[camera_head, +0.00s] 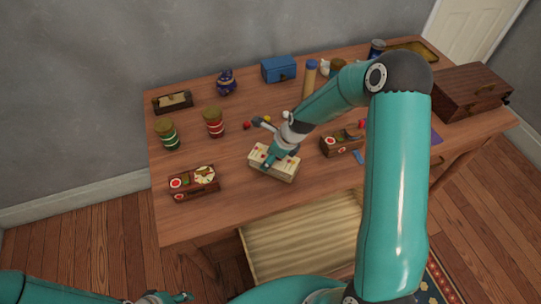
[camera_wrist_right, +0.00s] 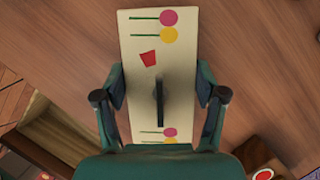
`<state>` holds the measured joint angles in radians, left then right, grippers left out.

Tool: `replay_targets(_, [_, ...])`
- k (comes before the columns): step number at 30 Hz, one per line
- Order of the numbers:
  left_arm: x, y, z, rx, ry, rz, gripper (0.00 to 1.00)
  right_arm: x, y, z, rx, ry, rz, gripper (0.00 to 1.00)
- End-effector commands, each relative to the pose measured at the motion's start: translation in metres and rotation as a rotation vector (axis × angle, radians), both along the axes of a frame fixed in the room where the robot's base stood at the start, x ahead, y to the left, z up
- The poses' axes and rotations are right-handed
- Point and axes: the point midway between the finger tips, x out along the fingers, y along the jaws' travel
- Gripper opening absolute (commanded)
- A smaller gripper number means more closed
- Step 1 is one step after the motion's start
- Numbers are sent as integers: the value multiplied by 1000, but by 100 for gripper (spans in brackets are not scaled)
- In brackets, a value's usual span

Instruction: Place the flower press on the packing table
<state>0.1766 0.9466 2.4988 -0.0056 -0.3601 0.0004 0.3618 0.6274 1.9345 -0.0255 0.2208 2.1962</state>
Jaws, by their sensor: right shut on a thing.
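The flower press (camera_head: 285,172) is a cream block with painted flowers, near the front middle of the wooden table (camera_head: 225,215). My right gripper (camera_head: 273,155) is over it with its fingers on either side. In the right wrist view the press (camera_wrist_right: 140,75) lies lengthwise between the fingers of my right gripper (camera_wrist_right: 161,100), shut on it. I cannot tell whether the press touches the tabletop. My left gripper (camera_head: 165,298) shows only partly at the bottom edge, away from the table; its jaws are unclear.
A small decorated box (camera_head: 194,187) stands left of the press, another (camera_head: 341,146) right of it. Red (camera_head: 213,124) and green (camera_head: 168,135) jars stand behind left. A blue box (camera_head: 279,69) is at the back, a brown case (camera_head: 470,92) at right. The front left tabletop is clear.

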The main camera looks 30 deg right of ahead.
Motion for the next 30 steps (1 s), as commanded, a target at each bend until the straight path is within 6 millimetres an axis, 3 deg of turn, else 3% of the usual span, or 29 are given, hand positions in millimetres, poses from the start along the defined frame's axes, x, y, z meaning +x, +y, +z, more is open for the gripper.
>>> replay_targets(1, [0,0,0,0,0,0,40,0,0,-1,0,0,0,75])
replay_targets(5, [0,0,0,0,0,0,40,0,0,0,0,0,0,96])
replay_targets(17, [0,0,0,0,0,0,40,0,0,3,0,0,1,96])
replay_targets(23, [0,0,-1,0,0,0,40,-7,-5,25,-2,-3,0,96])
replay_targets(30, [0,0,-4,0,0,0,40,-22,-15,71,-1,-6,-1,96])
